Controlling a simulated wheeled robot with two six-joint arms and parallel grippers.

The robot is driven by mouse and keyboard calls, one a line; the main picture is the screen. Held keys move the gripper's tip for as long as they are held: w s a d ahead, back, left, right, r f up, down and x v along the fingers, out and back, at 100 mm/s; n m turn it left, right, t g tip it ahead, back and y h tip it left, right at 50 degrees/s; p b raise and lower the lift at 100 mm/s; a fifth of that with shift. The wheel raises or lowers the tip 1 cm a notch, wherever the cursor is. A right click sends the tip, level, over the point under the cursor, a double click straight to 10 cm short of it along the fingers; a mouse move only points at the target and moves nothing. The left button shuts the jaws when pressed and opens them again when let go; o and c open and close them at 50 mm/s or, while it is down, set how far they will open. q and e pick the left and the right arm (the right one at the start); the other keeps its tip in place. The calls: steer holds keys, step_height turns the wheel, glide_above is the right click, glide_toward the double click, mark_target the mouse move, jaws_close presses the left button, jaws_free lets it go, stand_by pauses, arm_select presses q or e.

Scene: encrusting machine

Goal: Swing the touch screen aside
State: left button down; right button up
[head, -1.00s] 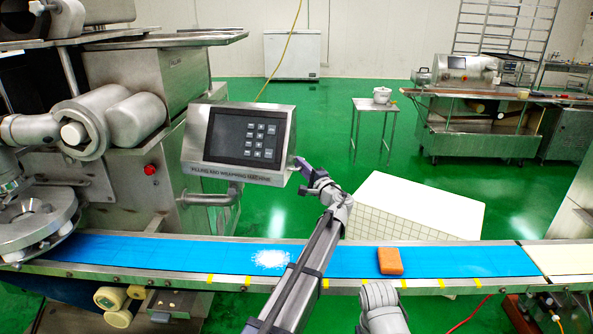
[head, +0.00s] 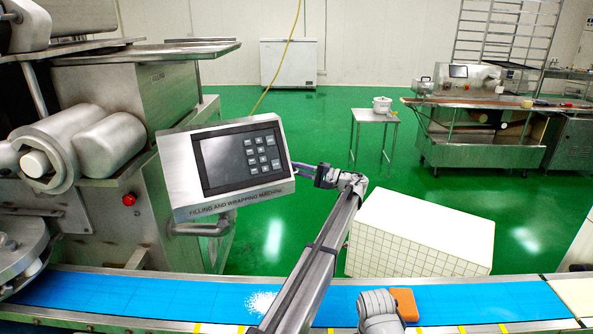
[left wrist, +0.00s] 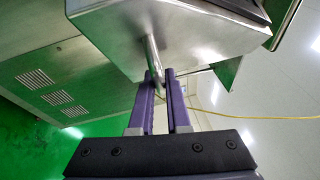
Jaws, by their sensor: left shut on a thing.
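The touch screen (head: 240,160) is a dark panel with grey keys in a silver housing, on the left machine. In the head view it faces me and sits tilted, its right side higher. My left gripper (head: 300,168) is at the housing's right edge. In the left wrist view its purple fingers (left wrist: 161,82) are shut on a thin metal bar (left wrist: 153,52) beside the housing (left wrist: 160,35). The fingertips partly hide the bar. My right gripper is not in view.
The blue conveyor belt (head: 150,297) runs across the front, with an orange block (head: 405,304) on it. A white tiled box (head: 420,235) stands behind the belt, right of my left arm. Green floor (head: 330,120) is open behind the screen.

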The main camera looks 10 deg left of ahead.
arm_select(q)
steer(key=shift+w+a, duration=0.25)
steer(key=shift+w, duration=0.1)
steer(key=c, duration=0.9)
jaws_free()
